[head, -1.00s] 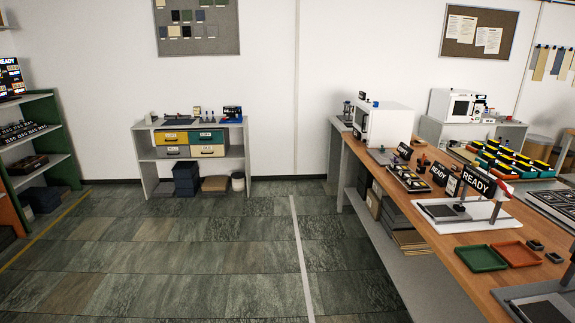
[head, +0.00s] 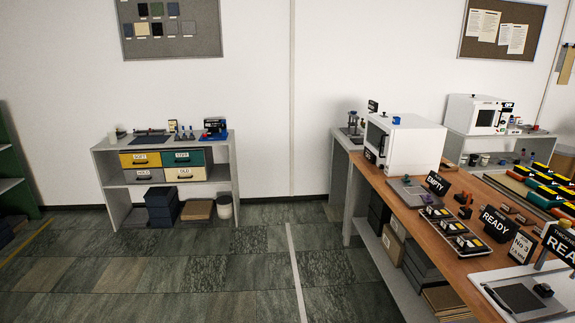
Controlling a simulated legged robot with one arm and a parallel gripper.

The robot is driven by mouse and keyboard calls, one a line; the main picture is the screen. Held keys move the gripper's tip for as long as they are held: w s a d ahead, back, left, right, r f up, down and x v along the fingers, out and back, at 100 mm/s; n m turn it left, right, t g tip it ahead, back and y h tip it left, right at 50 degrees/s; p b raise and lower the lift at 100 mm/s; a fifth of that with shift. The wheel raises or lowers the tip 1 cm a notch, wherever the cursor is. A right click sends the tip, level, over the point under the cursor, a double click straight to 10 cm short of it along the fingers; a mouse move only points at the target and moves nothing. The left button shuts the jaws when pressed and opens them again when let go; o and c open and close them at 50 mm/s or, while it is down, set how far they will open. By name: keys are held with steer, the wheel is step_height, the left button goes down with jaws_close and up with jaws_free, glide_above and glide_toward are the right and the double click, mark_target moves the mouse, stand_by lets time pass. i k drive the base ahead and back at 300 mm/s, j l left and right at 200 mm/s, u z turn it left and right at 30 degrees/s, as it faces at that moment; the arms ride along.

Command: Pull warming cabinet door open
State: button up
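A white box-shaped cabinet (head: 418,147) stands on the far end of the wooden bench. Its front, with a dark-windowed door (head: 376,139), faces left and looks shut. A second white cabinet (head: 474,113) stands behind it to the right on a grey shelf unit, with a dark window and a small OFF sign. I cannot tell from labels which one is the warming cabinet. My gripper and arm are not in view.
The wooden bench (head: 402,200) runs along the right with READY and EMPTY signs, sample trays and presses. A grey shelf (head: 107,187) with coloured drawers stands against the back wall. The tiled floor (head: 200,275) between is clear, with a white line (head: 295,270) on it.

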mark_target(385, 157)
steer(key=i+z, duration=0.1)
steer(key=i, duration=0.8)
steer(key=i+j+z, duration=0.1)
steer(key=i, duration=0.8)
steer(key=i+j+z, duration=0.2)
steer(key=i+z, duration=0.2)
steer(key=i+j+z, duration=1.15)
steer(key=j, duration=0.3)
steer(key=i, duration=0.05)
